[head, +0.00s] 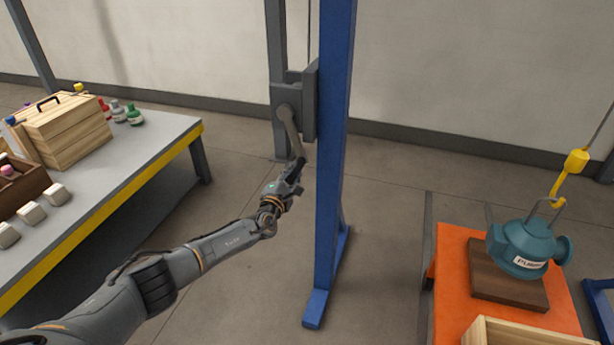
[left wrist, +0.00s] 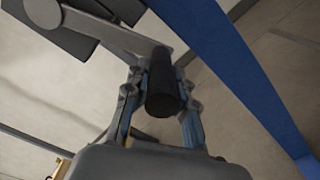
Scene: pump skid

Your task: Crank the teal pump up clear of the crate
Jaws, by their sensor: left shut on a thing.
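The teal pump (head: 525,246) with a white label hangs its bail on the yellow hook (head: 570,170) at the right of the head view. It is over or on a brown wooden block (head: 500,285); I cannot tell whether they touch. A pale wooden crate (head: 525,333) shows only in part at the bottom edge, nearer than the pump. The grey winch crank (head: 290,132) is on the hoist post, its arm pointing down. My left gripper (head: 293,183) is shut on the black crank handle, which the left wrist view shows between the fingers (left wrist: 163,85). My right gripper is not in view.
The blue hoist post (head: 335,150) stands just right of my left gripper. An orange table (head: 455,270) carries the pump and block. A grey workbench (head: 130,165) at left holds wooden boxes (head: 65,130), bottles and pale blocks. Floor between bench and post is clear.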

